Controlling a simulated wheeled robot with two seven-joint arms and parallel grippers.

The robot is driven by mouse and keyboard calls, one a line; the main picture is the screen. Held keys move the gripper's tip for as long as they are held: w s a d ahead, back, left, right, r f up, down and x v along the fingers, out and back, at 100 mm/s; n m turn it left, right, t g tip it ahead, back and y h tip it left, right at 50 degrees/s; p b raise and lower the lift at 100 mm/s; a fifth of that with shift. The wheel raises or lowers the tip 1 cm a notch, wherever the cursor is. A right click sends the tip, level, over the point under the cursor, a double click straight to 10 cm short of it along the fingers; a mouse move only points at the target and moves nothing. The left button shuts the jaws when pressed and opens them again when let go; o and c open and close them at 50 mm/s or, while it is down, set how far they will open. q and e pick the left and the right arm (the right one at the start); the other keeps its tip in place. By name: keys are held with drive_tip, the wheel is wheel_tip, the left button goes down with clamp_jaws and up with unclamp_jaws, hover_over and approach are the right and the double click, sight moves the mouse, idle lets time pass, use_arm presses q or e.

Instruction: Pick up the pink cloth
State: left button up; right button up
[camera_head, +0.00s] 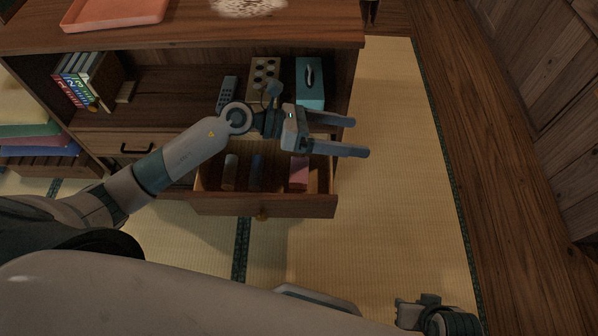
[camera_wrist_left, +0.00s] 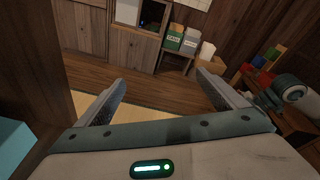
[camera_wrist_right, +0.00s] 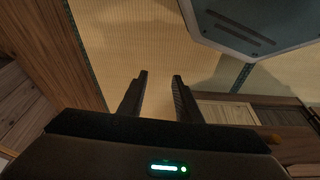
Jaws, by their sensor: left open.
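The pink cloth (camera_head: 299,178) lies in the open drawer (camera_head: 275,207), at its right end. Its upper part is partly hidden by my left gripper. My left gripper (camera_head: 359,137) is open and empty. It hangs above the drawer's right side, with its fingers pointing right, past the cloth. The left wrist view shows its fingers wide apart (camera_wrist_left: 161,79), facing the room and not the cloth. My right gripper (camera_wrist_right: 160,75) is open and empty over the tatami, its fingers a small gap apart. The cloth does not show in either wrist view.
A grey roll (camera_head: 230,172) and a dark blue roll (camera_head: 257,172) lie left of the cloth. The shelf above holds a remote (camera_head: 228,92), a teal tissue box (camera_head: 310,92) and books (camera_head: 80,80). Tatami (camera_head: 400,190) right of the cabinet is clear.

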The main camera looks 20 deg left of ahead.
use_arm(q)
drive_tip(key=w+a+f+m+g+y, duration=0.1)
drive_tip(key=a+f+m+y, duration=0.1)
drive_tip(key=a+f+y, duration=0.3)
drive_tip(key=w+a+f+m+g+y, duration=0.1)
drive_tip(key=a+f+y, duration=0.4)
drive_tip(key=a, duration=0.9)
wheel_tip(320, 180, down, 2)
drive_tip(key=shift+w+f+m+g+y, duration=0.2)
drive_tip(key=shift+w+m+g+y, duration=0.2)
drive_tip(key=shift+m+g, duration=0.55)
drive_tip(key=shift+d+f, duration=0.15)
approach(298, 169)
drive_tip(key=shift+t, duration=0.25)
drive_tip(key=x, duration=0.5)
drive_tip(key=shift+s, duration=0.2)
drive_tip(key=shift+b+x, duration=0.4)
drive_tip(key=shift+x, duration=2.45)
drive_tip(key=shift+c, duration=0.5)
